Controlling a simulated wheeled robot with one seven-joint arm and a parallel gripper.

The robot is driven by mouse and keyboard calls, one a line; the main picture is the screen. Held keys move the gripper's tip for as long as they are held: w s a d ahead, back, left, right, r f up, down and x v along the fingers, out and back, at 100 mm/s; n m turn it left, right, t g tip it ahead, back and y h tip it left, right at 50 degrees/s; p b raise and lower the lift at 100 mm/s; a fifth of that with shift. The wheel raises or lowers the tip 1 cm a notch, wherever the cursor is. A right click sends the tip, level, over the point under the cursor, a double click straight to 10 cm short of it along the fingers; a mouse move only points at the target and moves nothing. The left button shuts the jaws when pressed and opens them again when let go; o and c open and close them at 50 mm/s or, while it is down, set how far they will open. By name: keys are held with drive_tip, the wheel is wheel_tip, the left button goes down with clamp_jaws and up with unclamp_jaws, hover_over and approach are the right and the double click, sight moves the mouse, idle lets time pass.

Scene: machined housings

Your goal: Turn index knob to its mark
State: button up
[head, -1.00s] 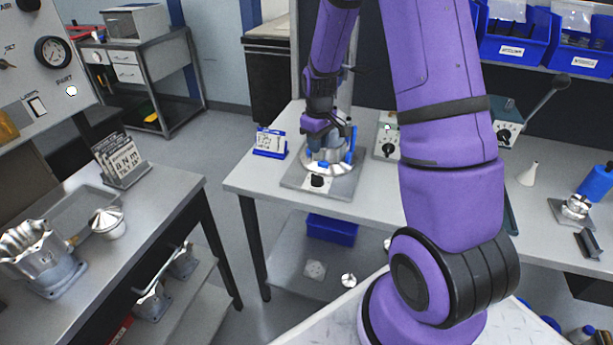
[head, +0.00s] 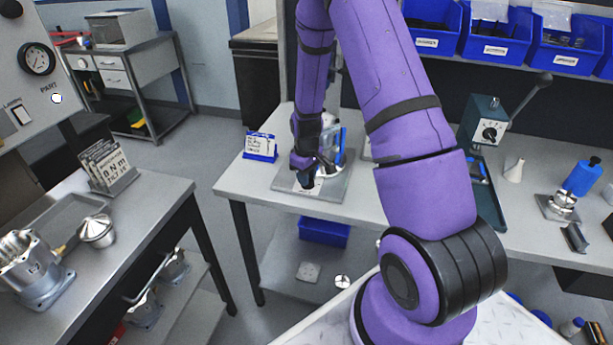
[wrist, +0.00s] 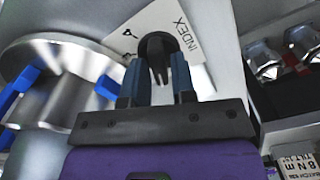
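The index knob (wrist: 158,48) is black and round with a raised bar, on a white plate lettered INDEX (wrist: 190,33) in the wrist view. Small black marks (wrist: 130,33) show on the plate left of the knob. My gripper (wrist: 157,72) has its two fingers apart, one on each side of the knob's bar at its near end. I cannot tell whether they touch it. In the head view my gripper (head: 318,170) is low over the front of the grey fixture base (head: 335,188), and it hides the knob.
A round metal housing (wrist: 70,85) with blue clamps (wrist: 22,85) sits close left of the fingers in the wrist view. Shiny metal parts (wrist: 265,60) stand to the right. In the head view a blue card holder (head: 260,147) stands left of the fixture.

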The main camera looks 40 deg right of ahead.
drive_tip(key=shift+c, duration=0.4)
clamp_jaws()
drive_tip(key=shift+m, duration=0.3)
drive_tip(key=m, duration=0.3)
drive_tip(key=shift+d, duration=0.1)
drive_tip(key=m, duration=0.9)
drive_tip(key=shift+s+d+m, duration=0.1)
drive_tip(key=shift+d+m, duration=0.05)
drive_tip(key=shift+m, duration=2.45)
